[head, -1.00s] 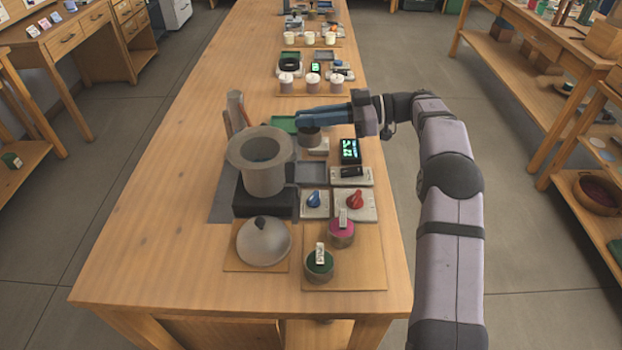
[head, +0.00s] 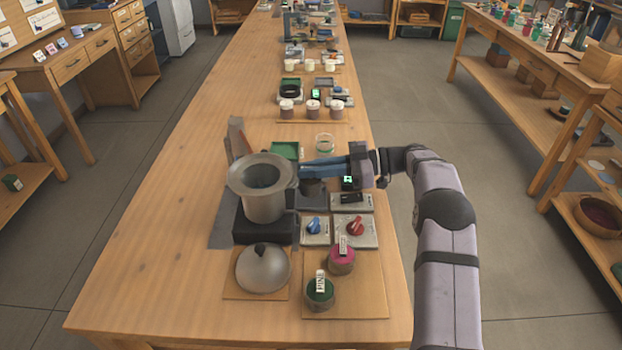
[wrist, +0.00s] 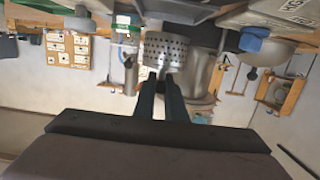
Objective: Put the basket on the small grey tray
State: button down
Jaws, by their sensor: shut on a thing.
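The basket (head: 312,190) looks dark in the head view, and in the wrist view it is a perforated metal cup (wrist: 167,48). My gripper (head: 304,166) is shut on its upper part. In the wrist view the gripper's fingertips (wrist: 160,76) meet the basket's near side. The small grey tray (head: 311,208) lies right of the pot, behind the blue knob. The basket covers most of the tray in the head view. I cannot tell whether the basket touches the tray or hangs just above it.
A wide-rimmed grey pot (head: 263,205) on a dark base stands close left of the basket. A green tray (head: 285,151) and a glass jar (head: 324,143) are behind. A lit display (head: 347,183) is partly hidden by my gripper. A domed lid (head: 263,270) lies in front.

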aim_at(313, 179)
jog(key=shift+f, duration=1.55)
jog(key=shift+f, duration=0.25)
jog(key=c, duration=1.8)
grip_release()
jog(key=shift+s+f, duration=0.1)
jog(key=shift+d+r, duration=0.15)
jog(key=shift+r, duration=0.1)
jog(key=d, duration=0.4)
jog(key=d+r+b, duration=0.1)
jog(key=d, duration=0.2)
jog(key=d+r, duration=0.1)
jog(key=d, duration=0.3)
jog(key=shift+d, duration=0.3)
